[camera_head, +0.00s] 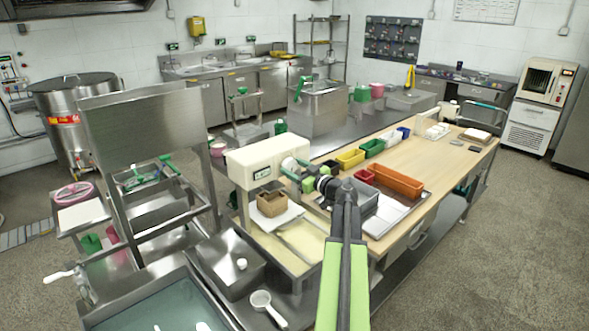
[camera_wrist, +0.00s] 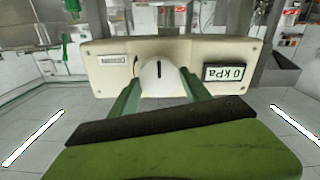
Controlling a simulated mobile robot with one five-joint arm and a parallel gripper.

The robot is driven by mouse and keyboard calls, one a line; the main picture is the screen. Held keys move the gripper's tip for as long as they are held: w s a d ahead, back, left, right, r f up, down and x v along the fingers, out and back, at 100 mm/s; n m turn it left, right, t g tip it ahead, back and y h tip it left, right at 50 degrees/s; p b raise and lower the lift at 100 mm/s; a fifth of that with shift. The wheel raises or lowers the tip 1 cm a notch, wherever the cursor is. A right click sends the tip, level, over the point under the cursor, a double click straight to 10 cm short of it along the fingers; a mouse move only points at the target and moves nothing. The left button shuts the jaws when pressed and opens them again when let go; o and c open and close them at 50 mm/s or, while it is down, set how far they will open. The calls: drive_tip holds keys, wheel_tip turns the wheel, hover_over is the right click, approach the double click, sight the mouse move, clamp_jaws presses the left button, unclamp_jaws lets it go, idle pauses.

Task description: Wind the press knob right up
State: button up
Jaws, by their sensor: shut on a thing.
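The press is a cream box-shaped head (camera_head: 262,160) on the bench in the head view. Its front panel (camera_wrist: 225,52) fills the upper middle of the wrist view. A round white press knob (camera_wrist: 157,77) with a dark pointer line stands on that panel, the line upright. A small display (camera_wrist: 227,72) to its right reads "0 kPa". My gripper (camera_wrist: 157,92) has its green fingers on either side of the knob, shut on it. In the head view my gripper (camera_head: 298,172) reaches the press from the right; the knob's grip is hard to make out there.
A brown box (camera_head: 271,203) sits below the press head. An orange bin (camera_head: 397,182), a yellow bin (camera_head: 350,158) and other small bins stand on the wooden bench to the right. A steel frame with an upright panel (camera_head: 145,130) stands to the left.

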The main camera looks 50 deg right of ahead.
drive_tip(key=o, duration=1.4)
drive_tip(key=shift+s, duration=0.1)
drive_tip(key=s, duration=0.5)
drive_tip(key=s+a, duration=0.1)
drive_tip(key=s, duration=1.1)
drive_tip(key=shift+s+a, duration=0.1)
drive_tip(key=shift+a, duration=0.05)
